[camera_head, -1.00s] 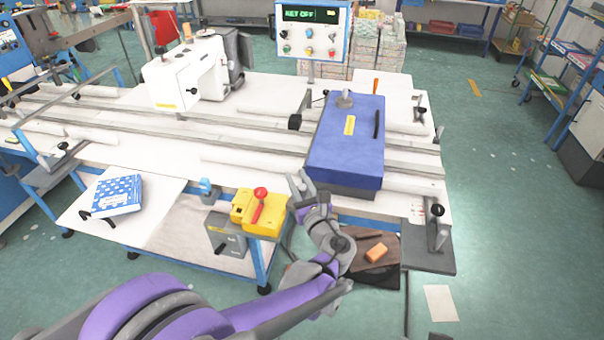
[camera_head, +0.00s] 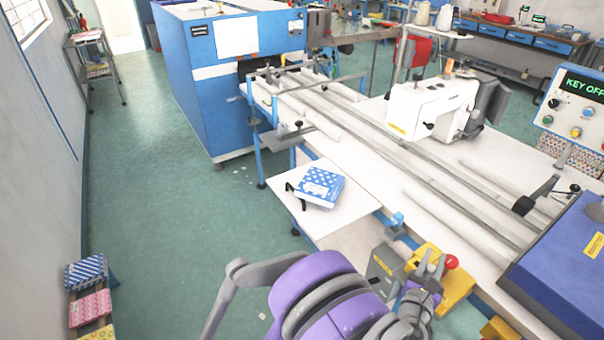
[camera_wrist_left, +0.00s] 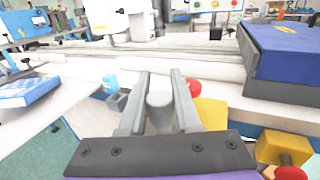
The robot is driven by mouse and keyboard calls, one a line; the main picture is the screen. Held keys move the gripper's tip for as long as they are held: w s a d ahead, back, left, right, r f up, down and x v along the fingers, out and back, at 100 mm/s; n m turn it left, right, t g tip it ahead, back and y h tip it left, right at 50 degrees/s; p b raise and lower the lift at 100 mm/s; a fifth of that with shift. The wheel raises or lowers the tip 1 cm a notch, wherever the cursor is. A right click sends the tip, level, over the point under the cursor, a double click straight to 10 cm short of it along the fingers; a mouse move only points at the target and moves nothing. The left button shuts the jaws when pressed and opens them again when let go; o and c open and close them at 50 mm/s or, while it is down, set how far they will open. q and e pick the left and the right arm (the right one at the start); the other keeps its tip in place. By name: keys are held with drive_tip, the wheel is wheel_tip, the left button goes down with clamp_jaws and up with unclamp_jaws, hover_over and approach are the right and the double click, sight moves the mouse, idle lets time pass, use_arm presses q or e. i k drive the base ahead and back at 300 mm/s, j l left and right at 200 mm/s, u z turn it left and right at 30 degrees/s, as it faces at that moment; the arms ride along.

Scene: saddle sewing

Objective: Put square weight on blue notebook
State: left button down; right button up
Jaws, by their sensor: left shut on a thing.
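The blue notebook (camera_head: 320,187), blue with a white pattern, lies on the white side shelf, left of my left gripper (camera_head: 432,264). Its edge also shows at the left of the left wrist view (camera_wrist_left: 28,92). My left gripper (camera_wrist_left: 160,76) is shut on a grey piece with a round top, taken as the square weight (camera_wrist_left: 160,112). Most of the weight is hidden by the fingers and mount, so its square shape does not show. The gripper is by the yellow box, apart from the notebook. My right gripper is out of view.
The yellow box (camera_head: 455,280) with a red knob is beside the gripper. A blue case (camera_head: 560,265) stands on the bench to the right. Dark glasses (camera_head: 296,196) lie at the notebook's left edge. The shelf (camera_head: 345,218) is bare in front of the notebook.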

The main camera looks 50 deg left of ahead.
sight(323, 183)
drive_tip(key=i+j+u, duration=0.1)
drive_tip(key=j+u, duration=0.2)
drive_tip(key=u, duration=0.2)
drive_tip(key=i+j+u, duration=0.15)
drive_tip(key=j+u, duration=0.15)
drive_tip(key=u, duration=0.15)
drive_tip(key=i+j+u, duration=0.45)
drive_tip(key=j, duration=0.2)
drive_tip(key=i+j+z, duration=0.2)
drive_tip(key=z, duration=0.15)
drive_tip(key=i+j+z, duration=0.15)
drive_tip(key=j+z, duration=0.55)
drive_tip(key=j, duration=0.15)
drive_tip(key=i, duration=0.05)
